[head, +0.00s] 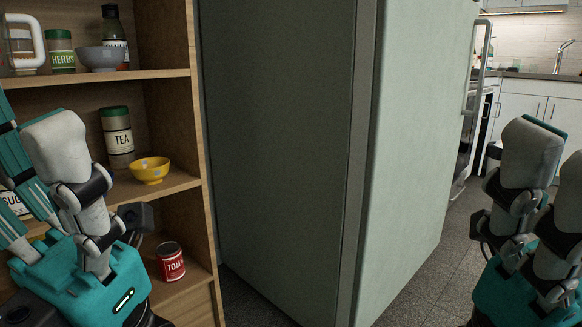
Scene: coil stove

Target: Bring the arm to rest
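My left gripper (28,125) is at the lower left, in front of the wooden shelf. Its teal palm is low and its fingers point up, spread apart with nothing between them. My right gripper (548,165) is at the lower right, partly cut off by the picture's edge. Its grey fingers also point up and stand apart, and no object shows in it. The grippers are far apart, on either side of the refrigerator.
The wooden shelf (160,74) holds a grey bowl (101,58), a herbs jar (61,51), a tea jar (117,138), a yellow bowl (150,170) and a tomato can (170,263). A large green refrigerator (285,130) fills the middle. White cabinets (530,105) stand behind at right, beyond grey floor (425,285).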

